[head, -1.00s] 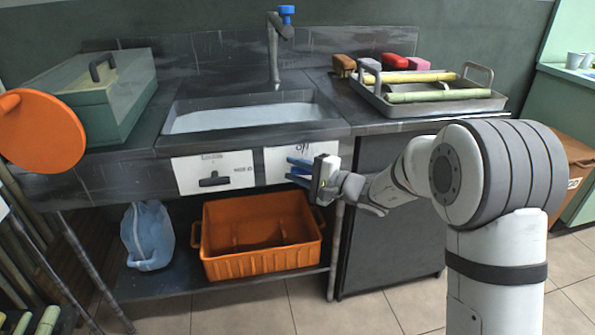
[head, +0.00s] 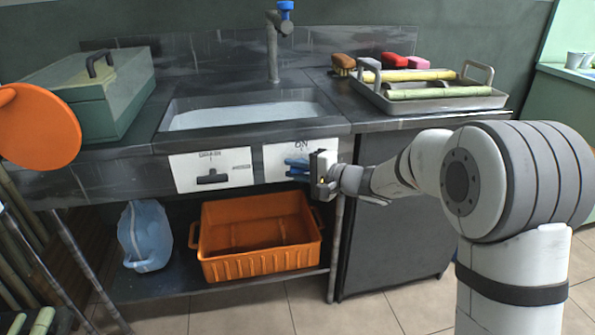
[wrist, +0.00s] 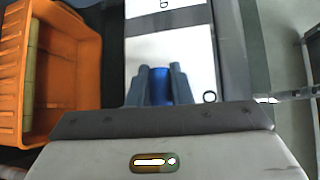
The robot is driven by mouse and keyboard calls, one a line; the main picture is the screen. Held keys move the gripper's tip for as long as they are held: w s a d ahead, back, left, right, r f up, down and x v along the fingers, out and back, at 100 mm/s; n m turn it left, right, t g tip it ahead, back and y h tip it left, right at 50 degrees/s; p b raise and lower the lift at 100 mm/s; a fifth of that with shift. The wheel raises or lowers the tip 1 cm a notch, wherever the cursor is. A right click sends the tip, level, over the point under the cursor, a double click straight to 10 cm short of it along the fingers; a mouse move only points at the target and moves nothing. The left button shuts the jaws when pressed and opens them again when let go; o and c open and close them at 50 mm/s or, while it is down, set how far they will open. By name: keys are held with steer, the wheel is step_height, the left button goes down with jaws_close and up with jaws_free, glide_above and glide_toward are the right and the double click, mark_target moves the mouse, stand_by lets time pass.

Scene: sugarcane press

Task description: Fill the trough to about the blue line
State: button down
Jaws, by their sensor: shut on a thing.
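The trough (head: 180,109) is the basin set into the dark counter; a pale surface shows inside it, and I cannot tell how high any water stands. I see no blue line. A tap (head: 273,50) with a blue top stands behind it; no stream is clear. My gripper (head: 297,168) is at the right label card (head: 275,152) on the counter's front, where "ON" is readable. In the wrist view, my gripper (wrist: 161,82) is shut on a blue knob (wrist: 160,90) between its fingers. The left card (head: 212,170) carries a dark drain handle (head: 212,178).
An orange crate (head: 262,262) and a blue jug (head: 146,236) stand on the shelf below. A metal tray (head: 440,104) with green stalks is on the right counter. A green lidded box (head: 95,115) and an orange disc (head: 38,128) are at left.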

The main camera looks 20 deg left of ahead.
steer(key=c, duration=1.3)
jaws_free()
steer(key=p+v, duration=0.2)
steer(key=v, duration=0.5)
steer(key=shift+d, duration=0.4)
steer(key=s+d+r+n+h+p, duration=0.1)
steer(key=s+d+r+h+p, duration=0.4)
steer(key=s+d+r+p, duration=0.3)
steer(key=s+d+r+n+g+h+p, duration=0.1)
steer(key=s+d+r+n+h+p, duration=0.1)
steer(key=s+d+r+h+p, duration=0.3)
steer(key=s+d+r+n+h+p, duration=0.1)
steer(key=s+d+r+h+p, duration=0.4)
steer(key=s+d+r+p, duration=0.7)
steer(key=shift+s+d+r+g+h+p, duration=0.15)
steer(key=shift+d+r+g+h+p, duration=0.15)
steer(key=shift+d+r+p, duration=3.55)
